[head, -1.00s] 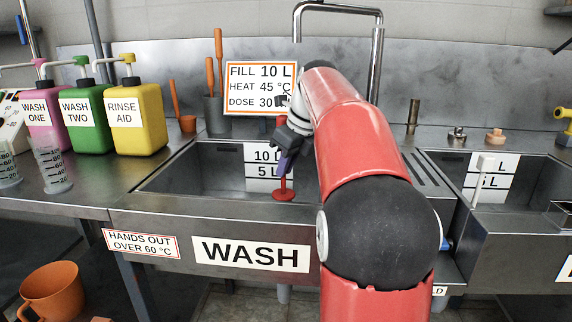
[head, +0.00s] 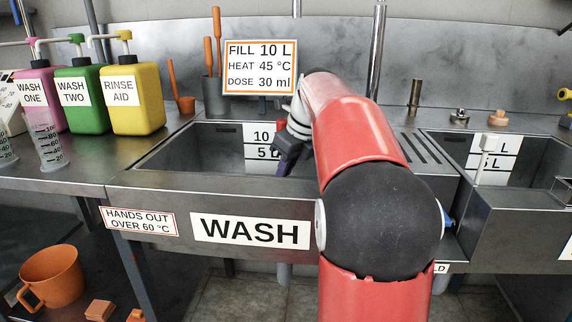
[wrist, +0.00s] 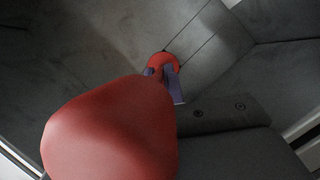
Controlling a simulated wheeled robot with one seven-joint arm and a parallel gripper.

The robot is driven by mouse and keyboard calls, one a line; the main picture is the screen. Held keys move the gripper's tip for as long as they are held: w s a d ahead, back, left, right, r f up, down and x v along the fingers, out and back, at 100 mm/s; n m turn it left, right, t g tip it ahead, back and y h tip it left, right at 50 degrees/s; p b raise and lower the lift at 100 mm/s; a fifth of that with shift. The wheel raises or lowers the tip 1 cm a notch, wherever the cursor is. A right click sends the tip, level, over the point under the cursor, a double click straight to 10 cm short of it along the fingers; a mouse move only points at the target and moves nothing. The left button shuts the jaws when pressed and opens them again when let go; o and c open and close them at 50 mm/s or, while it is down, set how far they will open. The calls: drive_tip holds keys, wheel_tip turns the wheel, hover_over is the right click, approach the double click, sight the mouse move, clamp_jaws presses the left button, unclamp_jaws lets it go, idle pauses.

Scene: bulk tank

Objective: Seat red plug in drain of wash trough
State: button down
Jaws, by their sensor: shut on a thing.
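My gripper (head: 284,165) is down inside the wash trough (head: 160,160), its fingers pointing downward. It is shut on the red plug, whose top shows as a small red patch (head: 280,124) behind the gripper in the head view. The trough's front wall hides the plug's lower end there. In the wrist view, the plug's large red upper part (wrist: 110,132) is close to the camera. Its round red lower end (wrist: 160,61) shows beyond the purple fingertips (wrist: 174,84), over the grey trough floor. The drain does not show in either view; whether the plug touches the floor I cannot tell.
The trough's front wall (head: 150,208) stands close in front of the gripper. Level marks (head: 257,134) are on its back wall. Soap bottles (head: 135,98) stand on the left counter. A second basin (head: 500,200) is at right. An orange mug (head: 52,275) is below left.

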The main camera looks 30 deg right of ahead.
drive_tip(key=shift+f+b, duration=0.3)
drive_tip(key=shift+f, duration=0.25)
idle(0.4)
drive_tip(key=c, duration=1.4)
unclamp_jaws()
drive_tip(key=p+v, duration=0.1)
drive_tip(key=v, duration=0.6)
drive_tip(key=shift+s+r+p, duration=0.15)
drive_tip(key=shift+r+p, duration=0.15)
drive_tip(key=shift+p, duration=0.05)
